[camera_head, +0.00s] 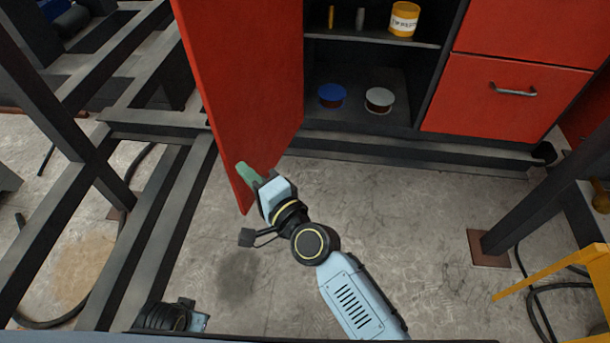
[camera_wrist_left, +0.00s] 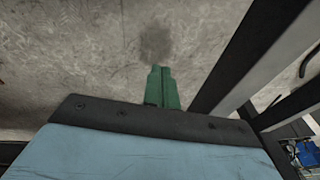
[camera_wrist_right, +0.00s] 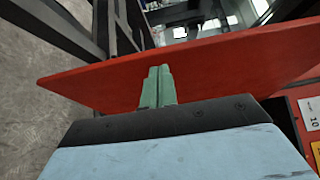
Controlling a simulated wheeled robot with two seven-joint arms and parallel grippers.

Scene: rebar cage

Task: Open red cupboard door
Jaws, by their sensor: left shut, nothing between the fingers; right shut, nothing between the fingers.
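The red cupboard door (camera_head: 246,85) stands swung wide open, to the left of the cupboard's open compartment (camera_head: 350,75). My right gripper (camera_head: 247,172) is at the door's lower edge near its outer corner, its green fingers shut and empty. In the right wrist view the fingers (camera_wrist_right: 158,86) lie against or just in front of the red door panel (camera_wrist_right: 230,62); I cannot tell whether they touch it. My left gripper shows in the left wrist view (camera_wrist_left: 162,86), its green fingers shut and empty above the concrete floor.
A yellow tub (camera_head: 403,19), a blue-lidded can (camera_head: 332,95) and a white-lidded can (camera_head: 379,100) stand inside the cupboard. Red drawers (camera_head: 490,100) are to its right. Dark steel beams (camera_head: 150,230) run at the left. A yellow frame (camera_head: 555,268) is at the lower right.

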